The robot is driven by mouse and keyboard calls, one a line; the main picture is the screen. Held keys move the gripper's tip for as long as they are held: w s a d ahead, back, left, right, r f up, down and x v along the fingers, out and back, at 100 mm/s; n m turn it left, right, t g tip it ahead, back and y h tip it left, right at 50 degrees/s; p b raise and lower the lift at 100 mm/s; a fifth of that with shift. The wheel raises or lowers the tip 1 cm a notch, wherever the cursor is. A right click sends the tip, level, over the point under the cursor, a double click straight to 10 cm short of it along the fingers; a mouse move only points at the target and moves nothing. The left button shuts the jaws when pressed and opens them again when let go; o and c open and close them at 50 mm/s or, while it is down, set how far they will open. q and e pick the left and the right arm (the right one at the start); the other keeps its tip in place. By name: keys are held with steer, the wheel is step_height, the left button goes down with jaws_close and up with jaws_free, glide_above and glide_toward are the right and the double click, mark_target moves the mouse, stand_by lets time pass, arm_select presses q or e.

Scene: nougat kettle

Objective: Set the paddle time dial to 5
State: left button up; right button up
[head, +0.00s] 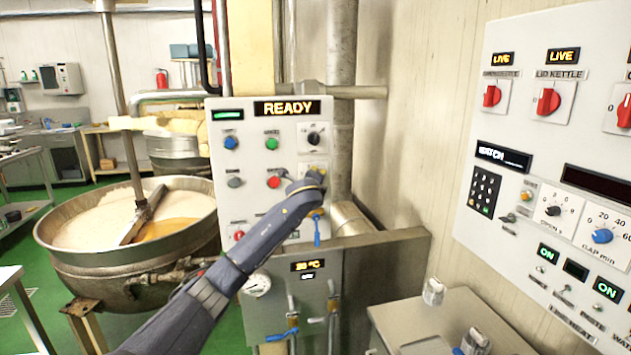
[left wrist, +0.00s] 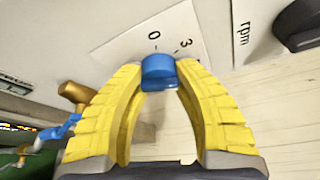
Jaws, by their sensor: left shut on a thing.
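The paddle time dial shows in the left wrist view as a blue knob (left wrist: 158,68) on a white scale plate (left wrist: 120,52). The marks 0 and 3 are readable beside the knob; the rest of the scale is hidden or out of view. I cannot tell which mark the knob points to. My left gripper (left wrist: 160,82) has its yellow fingers shut on the blue knob, one on each side. In the head view my left gripper (head: 317,177) is at the right side of the white control panel (head: 254,160) and hides the dial. My right gripper is not in view.
A black knob (head: 314,138) sits just above my gripper, with blue, green, grey and red buttons to the left. A READY display (head: 286,108) tops the panel. A blue-handled lever (head: 317,232) is just below. A kettle (head: 75,255) stands left; another panel (head: 540,130) is right.

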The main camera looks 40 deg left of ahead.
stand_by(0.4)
arm_select(q)
steer(key=o, duration=1.2)
steer(key=shift+o, duration=0.2)
steer(key=shift+d, duration=0.1)
steer(key=v, duration=1.2)
